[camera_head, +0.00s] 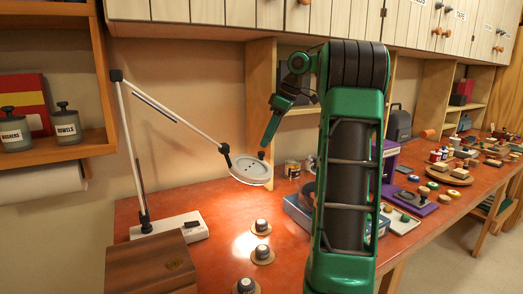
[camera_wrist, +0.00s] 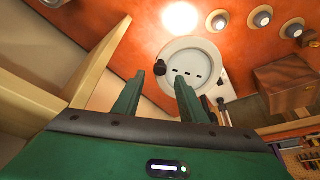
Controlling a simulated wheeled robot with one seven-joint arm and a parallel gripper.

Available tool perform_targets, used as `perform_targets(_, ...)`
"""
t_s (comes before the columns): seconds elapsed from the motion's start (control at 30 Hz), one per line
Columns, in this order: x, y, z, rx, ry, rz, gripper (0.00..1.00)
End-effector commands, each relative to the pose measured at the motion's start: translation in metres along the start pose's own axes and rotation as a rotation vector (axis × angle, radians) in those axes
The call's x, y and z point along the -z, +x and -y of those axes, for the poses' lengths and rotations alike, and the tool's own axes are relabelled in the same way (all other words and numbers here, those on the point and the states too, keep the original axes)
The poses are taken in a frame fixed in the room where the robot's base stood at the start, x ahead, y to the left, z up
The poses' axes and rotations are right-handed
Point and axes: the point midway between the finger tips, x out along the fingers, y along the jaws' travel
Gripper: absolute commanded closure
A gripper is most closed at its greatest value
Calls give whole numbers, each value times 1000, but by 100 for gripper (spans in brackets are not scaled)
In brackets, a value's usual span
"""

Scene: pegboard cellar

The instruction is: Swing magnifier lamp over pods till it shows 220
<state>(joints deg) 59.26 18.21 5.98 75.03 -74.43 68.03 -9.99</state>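The magnifier lamp's round pale head (camera_head: 250,170) hangs from a jointed white arm. Its white base (camera_head: 170,226) stands on the bench and has a small dark panel (camera_head: 192,224) that I cannot read. In the wrist view the lamp head (camera_wrist: 201,62) fills the upper middle, with a dark knob (camera_wrist: 160,68) on its rim. My gripper (camera_head: 266,142) is just above that knob; in the wrist view its two fingers (camera_wrist: 158,92) are apart, with nothing between them. Contact with the knob is not visible.
A brown wooden box (camera_head: 150,266) stands at the front left. A wooden shelf upright (camera_head: 261,90) is close behind my gripper. A blue tray (camera_head: 299,211) lies right of the pods, partly behind my arm. A bright light spot (camera_head: 245,245) falls on the orange bench.

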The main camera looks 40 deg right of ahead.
Motion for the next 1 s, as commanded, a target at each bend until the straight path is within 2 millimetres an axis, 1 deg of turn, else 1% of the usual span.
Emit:
perform_targets(0.03, 2, 7, 2, 5, -1, 1, 62)
perform_targets(0.1, 1, 14, 2, 4, -1, 1, 62)
perform_targets(0.4, 0, 41, 1, 2, 0, 1, 62)
perform_targets(0.6, -1, 46, 0, 0, 1, 1, 62)
perform_targets(0.83, -1, 46, 0, 0, 1, 1, 62)
perform_targets(0.87, -1, 46, 0, 0, 1, 1, 69)
perform_targets(0.9, -1, 46, 0, 0, 1, 1, 78)
perform_targets(1.0, -2, 46, -1, -1, 2, 1, 100)
